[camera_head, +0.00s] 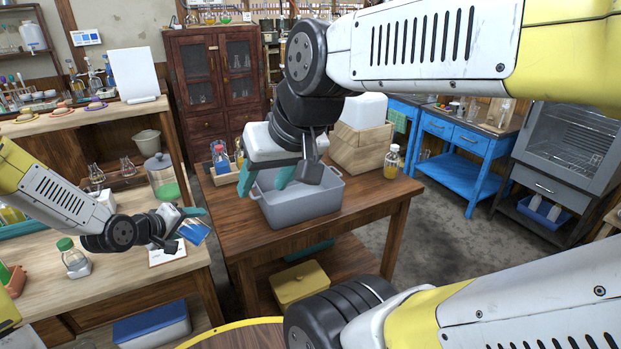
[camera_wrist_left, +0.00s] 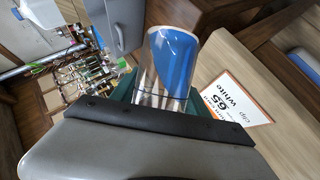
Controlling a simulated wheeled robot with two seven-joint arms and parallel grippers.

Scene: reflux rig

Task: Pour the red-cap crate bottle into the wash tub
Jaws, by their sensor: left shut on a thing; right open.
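The grey wash tub (camera_head: 300,207) stands on the brown wooden table. A small wooden crate (camera_head: 226,177) with small bottles stands behind it at the left. My left gripper (camera_head: 196,222) is shut on a clear glass vessel with blue liquid (camera_head: 194,233), tilted, left of the brown table. The vessel also shows between the fingers in the left wrist view (camera_wrist_left: 168,65).
A bottle with amber liquid (camera_head: 391,163) stands at the brown table's right edge, near a wooden box (camera_head: 361,148). The left bench carries a green-capped bottle (camera_head: 72,257), a jar of green liquid (camera_head: 162,178) and a printed card (camera_head: 168,253). A yellow box (camera_head: 300,283) sits below the table.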

